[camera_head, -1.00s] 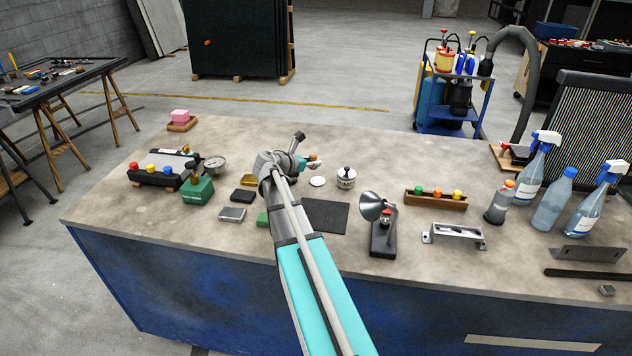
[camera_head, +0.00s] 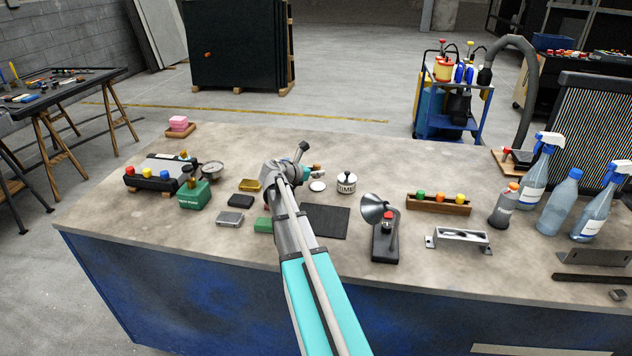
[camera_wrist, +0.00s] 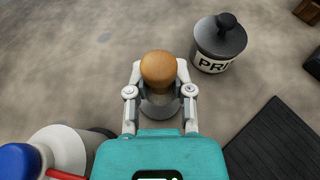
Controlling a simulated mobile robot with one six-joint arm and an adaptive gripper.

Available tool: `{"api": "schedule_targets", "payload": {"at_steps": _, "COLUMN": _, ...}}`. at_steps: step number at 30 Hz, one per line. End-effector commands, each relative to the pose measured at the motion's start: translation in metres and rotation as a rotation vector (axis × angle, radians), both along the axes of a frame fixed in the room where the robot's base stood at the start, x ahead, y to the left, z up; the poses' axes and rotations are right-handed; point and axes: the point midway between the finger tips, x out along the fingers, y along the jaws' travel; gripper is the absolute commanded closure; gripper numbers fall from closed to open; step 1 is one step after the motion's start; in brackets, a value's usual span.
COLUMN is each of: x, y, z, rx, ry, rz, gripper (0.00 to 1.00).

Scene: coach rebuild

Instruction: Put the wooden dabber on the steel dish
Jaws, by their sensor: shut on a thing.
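My gripper (camera_wrist: 160,88) is shut on the wooden dabber, whose round tan knob (camera_wrist: 159,70) stands up between the fingertips in the wrist view. In the head view, a bit of the dabber (camera_head: 317,167) shows just past my gripper (camera_head: 309,172). The steel dish (camera_head: 317,186) is a small pale disc on the bench, just in front of the gripper and left of the lidded pot. In the wrist view a grey rounded surface shows beneath the knob. I cannot tell whether it is the dish or the dabber's lower part, nor whether they touch.
A lidded primer pot (camera_wrist: 220,42) stands close to the right of the gripper; it also shows in the head view (camera_head: 346,184). A dark mat (camera_head: 327,221) lies nearer. A lamp-like metal horn (camera_head: 376,208) stands right of the mat.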

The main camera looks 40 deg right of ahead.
Motion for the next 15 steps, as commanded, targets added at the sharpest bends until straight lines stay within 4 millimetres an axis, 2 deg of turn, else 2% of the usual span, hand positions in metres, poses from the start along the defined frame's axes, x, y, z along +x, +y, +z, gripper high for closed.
{"api": "schedule_targets", "payload": {"at_steps": 4, "x": 0.004, "y": -0.006, "z": -0.012, "rx": 0.000, "ry": 0.000, "rz": 0.000, "gripper": 1.00}}
{"api": "schedule_targets", "payload": {"at_steps": 15, "x": 0.003, "y": -0.005, "z": -0.038, "rx": 0.000, "ry": 0.000, "rz": 0.001, "gripper": 1.00}}
